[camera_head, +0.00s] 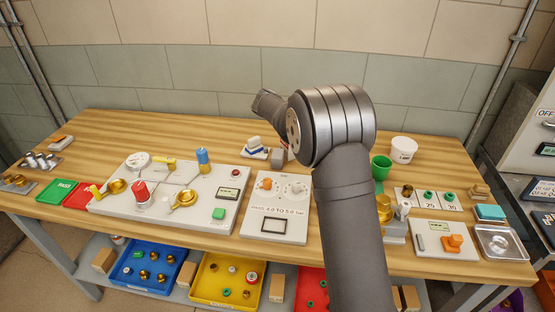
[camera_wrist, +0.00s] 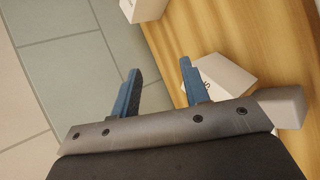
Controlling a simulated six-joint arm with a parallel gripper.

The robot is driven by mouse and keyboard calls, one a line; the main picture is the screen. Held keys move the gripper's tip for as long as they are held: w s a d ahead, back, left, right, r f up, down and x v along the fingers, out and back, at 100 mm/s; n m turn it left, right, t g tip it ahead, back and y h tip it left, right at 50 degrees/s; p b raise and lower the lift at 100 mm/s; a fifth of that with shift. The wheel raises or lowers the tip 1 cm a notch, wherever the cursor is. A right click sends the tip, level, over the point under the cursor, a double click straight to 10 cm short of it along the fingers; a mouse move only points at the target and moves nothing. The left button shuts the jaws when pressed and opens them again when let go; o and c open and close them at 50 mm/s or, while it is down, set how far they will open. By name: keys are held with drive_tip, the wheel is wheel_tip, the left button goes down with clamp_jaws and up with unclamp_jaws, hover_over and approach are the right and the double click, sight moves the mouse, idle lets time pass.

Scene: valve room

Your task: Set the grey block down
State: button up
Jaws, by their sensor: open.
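A grey block (camera_head: 277,157) stands on the wooden table, just right of a small white and blue item (camera_head: 255,148). It sits left of my arm's large joint. In the wrist view my gripper (camera_wrist: 160,78) is open, its two blue fingers apart with nothing between them. A pale block-like thing (camera_wrist: 222,73) with partly visible dark lettering lies past the right finger, which overlaps it in view. I cannot tell whether they touch, or whether this is the grey block. In the head view I cannot make out the fingertips.
A white panel (camera_head: 160,228) with valves and a smaller panel (camera_head: 273,222) stand in front. A green cup (camera_head: 381,166) and white tub (camera_head: 403,149) stand right of my arm. The wall (camera_head: 220,70) is close behind. The table's back left (camera_head: 140,127) is clear.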

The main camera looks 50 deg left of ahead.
drive_tip(key=n+t+y, duration=0.1)
drive_tip(key=n, duration=0.3)
drive_tip(key=n+g+y, duration=0.2)
drive_tip(key=n+y, duration=0.6)
drive_tip(key=n, duration=1.1)
hover_over(278, 152)
drive_tip(key=s+d, duration=0.2)
wheel_tip(278, 152, down, 3)
drive_tip(key=shift+w+r, duration=0.15)
drive_tip(key=shift+r, duration=0.05)
drive_tip(key=f, duration=0.3)
drive_tip(key=shift+s, duration=0.2)
drive_tip(key=shift+f, duration=0.6)
wheel_tip(278, 152, down, 3)
drive_tip(key=shift+r, duration=0.1)
drive_tip(key=shift+x, duration=1.1)
drive_tip(key=shift+w+a+f, duration=0.3)
drive_tip(key=shift+w, duration=0.05)
drive_tip(key=c, duration=0.7)
drive_tip(key=shift+r, duration=0.15)
